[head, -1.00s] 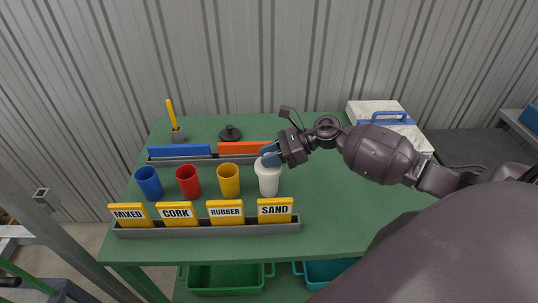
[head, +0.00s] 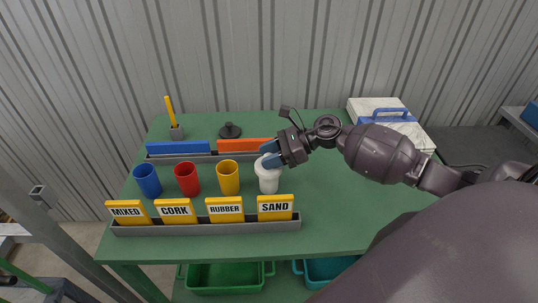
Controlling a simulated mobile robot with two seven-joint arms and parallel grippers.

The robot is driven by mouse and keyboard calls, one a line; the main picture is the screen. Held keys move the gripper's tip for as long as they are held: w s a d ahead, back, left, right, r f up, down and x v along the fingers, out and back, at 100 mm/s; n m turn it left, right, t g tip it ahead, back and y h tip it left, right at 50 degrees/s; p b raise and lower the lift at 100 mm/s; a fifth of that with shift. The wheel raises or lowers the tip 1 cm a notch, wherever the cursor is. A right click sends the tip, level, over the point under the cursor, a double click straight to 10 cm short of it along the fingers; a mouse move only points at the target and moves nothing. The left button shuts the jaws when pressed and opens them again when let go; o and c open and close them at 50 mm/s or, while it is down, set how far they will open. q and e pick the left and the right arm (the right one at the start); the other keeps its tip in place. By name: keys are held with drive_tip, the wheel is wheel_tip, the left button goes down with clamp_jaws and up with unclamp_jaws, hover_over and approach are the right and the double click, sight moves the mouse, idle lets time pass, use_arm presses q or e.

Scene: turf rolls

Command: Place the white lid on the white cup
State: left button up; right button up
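The white cup (head: 268,183) stands upright on the green table, behind the SAND sign and right of the yellow cup. My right gripper (head: 268,160) is at the top of the white cup, its blue fingertips at the rim. Something white shows around the fingertips at the cup's top, likely the white lid (head: 263,169). I cannot tell whether the lid is seated, or whether the fingers grip it, because the fingers and wrist cover that spot. My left gripper is not in view.
A blue cup (head: 147,181), a red cup (head: 187,179) and a yellow cup (head: 228,178) stand in a row to the left. A sign rack (head: 205,228) lies in front. A grey tray (head: 195,158) with blue and orange bars lies behind.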

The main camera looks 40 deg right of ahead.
drive_tip(key=shift+o, duration=0.6)
drive_tip(key=shift+r+p, duration=0.45)
drive_tip(key=shift+r, duration=0.05)
drive_tip(key=shift+r+p, duration=0.35)
drive_tip(key=b+v, duration=0.2)
drive_tip(key=v, duration=1)
drive_tip(key=shift+f, duration=0.1)
